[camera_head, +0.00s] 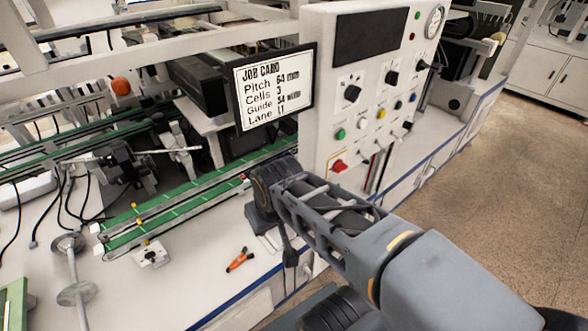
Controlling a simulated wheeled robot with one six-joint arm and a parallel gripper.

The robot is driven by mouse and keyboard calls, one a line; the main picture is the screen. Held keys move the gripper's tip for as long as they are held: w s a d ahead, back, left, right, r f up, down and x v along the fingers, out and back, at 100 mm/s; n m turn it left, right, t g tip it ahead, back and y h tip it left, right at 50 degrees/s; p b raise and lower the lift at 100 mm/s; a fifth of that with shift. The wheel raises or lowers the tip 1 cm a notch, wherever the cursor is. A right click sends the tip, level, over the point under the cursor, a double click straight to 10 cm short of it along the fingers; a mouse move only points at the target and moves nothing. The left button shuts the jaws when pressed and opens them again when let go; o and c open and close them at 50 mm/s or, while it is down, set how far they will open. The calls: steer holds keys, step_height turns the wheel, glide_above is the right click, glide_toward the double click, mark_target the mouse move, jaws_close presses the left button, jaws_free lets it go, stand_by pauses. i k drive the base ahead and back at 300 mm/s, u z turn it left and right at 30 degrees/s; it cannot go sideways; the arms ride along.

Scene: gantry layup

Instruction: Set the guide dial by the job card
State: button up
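The job card (272,88) is a white sheet in a black frame beside the control panel. It reads Pitch 64 mm, Cells 3, a Guide line that looks like 34 but is blurred, and a Lane line like L1. The white control panel (330,125) carries black knobs, including a left one (352,92), a middle one (392,77) and a right one (422,65). Their labels are too small to read, so I cannot tell which is the guide dial. My gripper (262,218) is low at the arm's end, left of the panel; its fingers are not clear.
Green conveyor lanes (185,208) run left of the panel. An orange-and-black tool (240,260) lies on the white bench near its front edge. A red switch (338,166) and coloured buttons sit low on the panel. A gauge (434,22) is at its top. Floor (480,190) is clear at right.

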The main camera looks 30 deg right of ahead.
mark_target(149, 255)
steer(key=u, duration=0.9)
steer(key=k, duration=1)
steer(key=u, duration=1.2)
steer(key=i, duration=1.5)
steer(key=z, duration=1.05)
